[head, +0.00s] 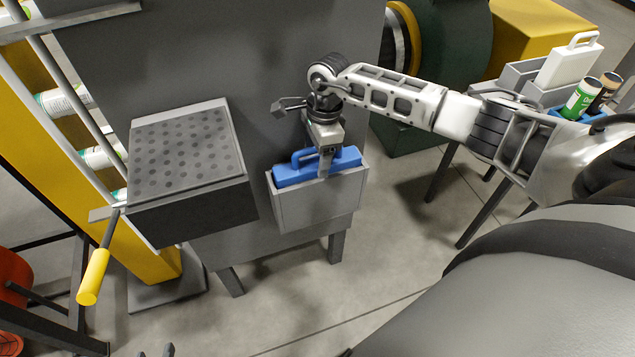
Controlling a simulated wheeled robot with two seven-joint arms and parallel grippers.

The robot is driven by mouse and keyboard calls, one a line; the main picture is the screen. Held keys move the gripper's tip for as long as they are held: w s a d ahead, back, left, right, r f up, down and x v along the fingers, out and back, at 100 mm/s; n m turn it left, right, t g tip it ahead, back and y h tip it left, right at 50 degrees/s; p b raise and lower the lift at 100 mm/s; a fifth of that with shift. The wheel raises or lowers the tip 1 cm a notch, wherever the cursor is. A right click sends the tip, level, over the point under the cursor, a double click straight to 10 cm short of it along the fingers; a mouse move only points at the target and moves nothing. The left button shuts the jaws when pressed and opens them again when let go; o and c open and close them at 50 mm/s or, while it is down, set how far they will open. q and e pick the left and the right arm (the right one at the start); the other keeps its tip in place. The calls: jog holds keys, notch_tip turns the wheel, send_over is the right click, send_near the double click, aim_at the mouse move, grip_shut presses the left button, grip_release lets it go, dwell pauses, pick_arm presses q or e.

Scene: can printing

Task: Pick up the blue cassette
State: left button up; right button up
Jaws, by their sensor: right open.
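The blue cassette (291,173) sits in a grey holder (318,204) on the front of the dark grey machine. Its top and its looped blue handle stick out above the holder's rim, and its lower part is hidden inside. My right gripper (326,160) points down at the cassette's handle, right of its middle. It is open, with its fingers at the handle; whether they touch it I cannot tell. Two small dark tips (156,351) at the bottom edge may be my left gripper; the rest is out of frame.
A perforated grey box (185,152) juts out left of the holder. A yellow-handled lever (93,277) hangs at the left. A white cassette (570,62) and cans (581,98) stand on a table at the upper right. The floor below is clear.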

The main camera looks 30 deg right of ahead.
jog(key=shift+f, duration=0.35)
grip_shut()
jog(key=shift+r, duration=0.1)
